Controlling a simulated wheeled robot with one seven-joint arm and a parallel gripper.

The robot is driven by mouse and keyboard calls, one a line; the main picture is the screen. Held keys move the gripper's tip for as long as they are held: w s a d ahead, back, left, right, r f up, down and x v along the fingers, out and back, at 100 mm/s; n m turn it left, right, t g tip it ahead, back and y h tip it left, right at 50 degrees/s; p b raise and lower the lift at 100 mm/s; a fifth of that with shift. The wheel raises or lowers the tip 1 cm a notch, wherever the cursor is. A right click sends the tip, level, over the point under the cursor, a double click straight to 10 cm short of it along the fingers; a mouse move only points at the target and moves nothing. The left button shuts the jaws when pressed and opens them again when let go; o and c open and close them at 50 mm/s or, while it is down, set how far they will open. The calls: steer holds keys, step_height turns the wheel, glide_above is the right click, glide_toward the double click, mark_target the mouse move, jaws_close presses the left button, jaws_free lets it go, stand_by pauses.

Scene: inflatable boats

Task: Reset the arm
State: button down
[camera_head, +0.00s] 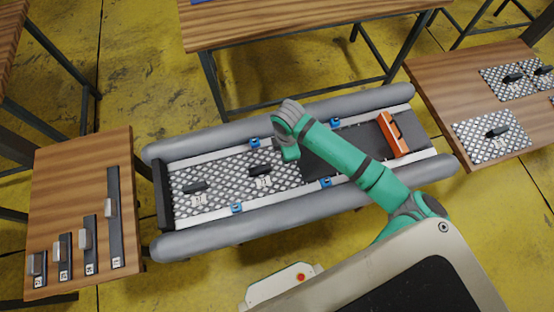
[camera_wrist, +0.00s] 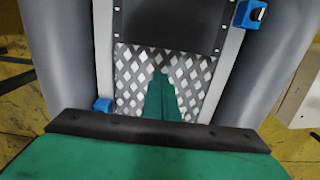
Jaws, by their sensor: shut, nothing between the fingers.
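My arm reaches from the lower right over the grey inflatable boat (camera_head: 385,100) in the head view, with its wrist above the middle of the boat. My gripper (camera_head: 290,153) points down there and is partly hidden by the wrist. In the wrist view my gripper (camera_wrist: 161,76) shows as narrow green fingers, shut and empty, over a silver diamond-plate floor panel (camera_wrist: 130,70). The gap between fingertips and panel is hard to judge.
Blue clamps (camera_head: 237,208) line the boat's white rails. An orange-fronted part (camera_head: 389,135) stands at its right end. A left table (camera_head: 80,165) holds several dark strips with grey blocks. A right table (camera_head: 440,75) holds diamond-plate panels. Another table (camera_head: 300,25) stands behind.

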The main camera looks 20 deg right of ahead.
step_height(320, 180, up, 8)
steer(key=shift+r, duration=0.15)
stand_by(0.3)
